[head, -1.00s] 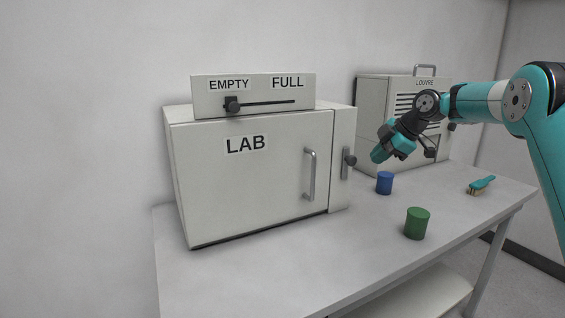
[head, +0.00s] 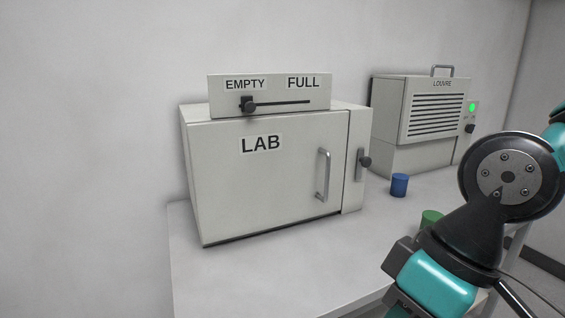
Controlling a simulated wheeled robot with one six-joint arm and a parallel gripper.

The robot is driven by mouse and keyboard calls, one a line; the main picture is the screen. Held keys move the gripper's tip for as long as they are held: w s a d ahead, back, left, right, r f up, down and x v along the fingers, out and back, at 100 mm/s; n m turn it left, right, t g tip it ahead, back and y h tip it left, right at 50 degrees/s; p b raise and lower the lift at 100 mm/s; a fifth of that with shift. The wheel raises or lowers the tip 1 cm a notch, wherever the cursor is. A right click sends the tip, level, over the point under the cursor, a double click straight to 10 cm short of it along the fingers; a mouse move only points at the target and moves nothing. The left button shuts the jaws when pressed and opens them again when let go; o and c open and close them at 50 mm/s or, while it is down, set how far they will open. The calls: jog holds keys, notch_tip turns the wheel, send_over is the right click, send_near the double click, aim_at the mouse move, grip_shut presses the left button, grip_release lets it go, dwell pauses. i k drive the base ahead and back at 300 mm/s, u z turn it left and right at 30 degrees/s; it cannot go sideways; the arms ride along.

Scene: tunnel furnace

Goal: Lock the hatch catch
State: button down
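The white LAB box (head: 270,185) stands on the table with its front door shut or nearly so. The door has a vertical bar handle (head: 323,175) near its right edge. On the panel to the right of the door is the catch, a dark round knob (head: 365,161) in an upright slot plate, with the knob near mid-height. My gripper (head: 420,285) is in the lower right foreground, well below and right of the catch and touching nothing I can see. Its fingertips are not clearly visible, so its opening cannot be told.
An EMPTY/FULL slider (head: 248,105) on top of the box sits at EMPTY. A louvre unit (head: 435,110) with a lit green lamp (head: 472,107) stands behind right. A blue cylinder (head: 399,185) and a partly hidden green cylinder (head: 431,217) stand on the table (head: 290,265).

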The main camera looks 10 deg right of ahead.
aim_at(365, 161)
jog(key=u, duration=0.05)
jog(key=k, duration=1.05)
jog(key=z, duration=0.8)
jog(key=i, duration=1.35)
jog(key=u, duration=0.75)
